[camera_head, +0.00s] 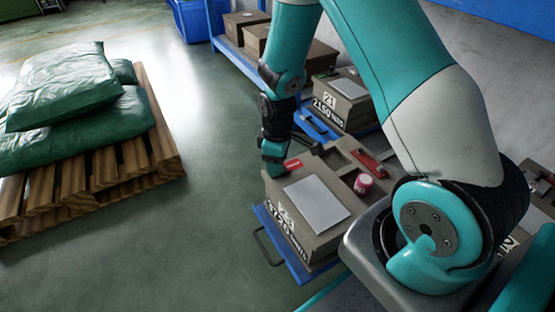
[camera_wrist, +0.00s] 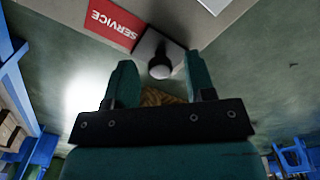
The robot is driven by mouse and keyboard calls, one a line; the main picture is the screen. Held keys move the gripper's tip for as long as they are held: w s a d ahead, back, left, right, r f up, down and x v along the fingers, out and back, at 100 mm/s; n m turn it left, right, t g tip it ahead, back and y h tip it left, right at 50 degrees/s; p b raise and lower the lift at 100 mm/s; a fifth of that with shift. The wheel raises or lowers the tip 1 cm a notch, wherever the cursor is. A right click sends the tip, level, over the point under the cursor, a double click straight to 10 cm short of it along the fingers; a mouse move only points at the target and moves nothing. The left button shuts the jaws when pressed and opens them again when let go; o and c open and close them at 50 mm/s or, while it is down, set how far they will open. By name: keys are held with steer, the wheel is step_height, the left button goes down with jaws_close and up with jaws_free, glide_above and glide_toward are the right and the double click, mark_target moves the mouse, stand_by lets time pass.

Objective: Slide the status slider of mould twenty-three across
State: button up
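Mould twenty-three (camera_head: 323,247) is a grey-brown block marked 23 in white, with a pale plate (camera_head: 316,204) on top. A red label (camera_head: 293,165) lies at its far edge; in the wrist view this label (camera_wrist: 112,22) reads SERVICE. Beside it, the slider's dark round knob (camera_wrist: 160,66) stands on a light plate. My gripper (camera_head: 274,169) points down at the mould's far left corner and hides the slider in the head view. In the wrist view my gripper (camera_wrist: 161,78) is open, its two fingers apart on either side of the knob. I cannot tell whether they touch it.
Mould 21 (camera_head: 352,104) stands behind on the blue rack. A red-and-white jar (camera_head: 364,184) and a red tool (camera_head: 371,162) sit right of the pale plate. A wooden pallet (camera_head: 135,155) with green sacks (camera_head: 66,86) stands left; the floor between is clear.

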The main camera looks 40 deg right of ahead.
step_height(320, 180, up, 17)
steer(key=p, duration=0.8)
steer(key=shift+r, duration=0.2)
steer(key=s+a+r+y, duration=0.4)
steer(key=s+a+r, duration=1.2)
steer(key=s+r, duration=0.3)
step_height(320, 180, up, 35)
steer(key=m+p, duration=0.1)
steer(key=p, duration=3.5)
steer(key=shift+s, duration=0.45)
steer(key=shift+a, duration=0.1)
